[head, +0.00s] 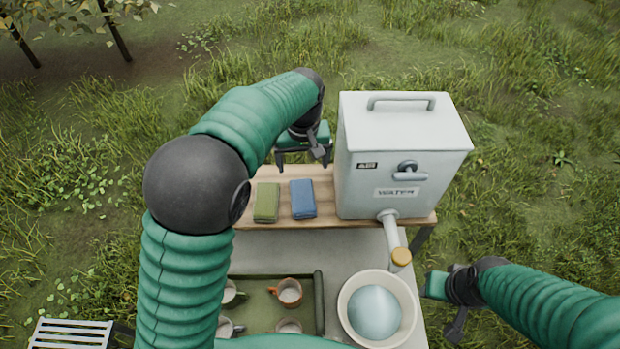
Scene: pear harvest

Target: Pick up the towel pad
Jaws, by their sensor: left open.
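Two folded towel pads lie side by side on the wooden shelf (240,183): a green pad (266,202) on the left and a blue pad (303,199) on the right. My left gripper (303,163) is open and empty, above the back of the shelf and behind the two pads, close to the metal box. My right gripper (440,310) is at the lower right, beside the bowl. Its fingers are too small and angled to tell whether they are open.
A grey metal box (400,145) with a handle and a spout (392,232) stands on the shelf's right. Below are a white bowl (351,283) and a green tray (318,300) with several cups. A slatted rack (72,335) is at lower left. Grass surrounds everything.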

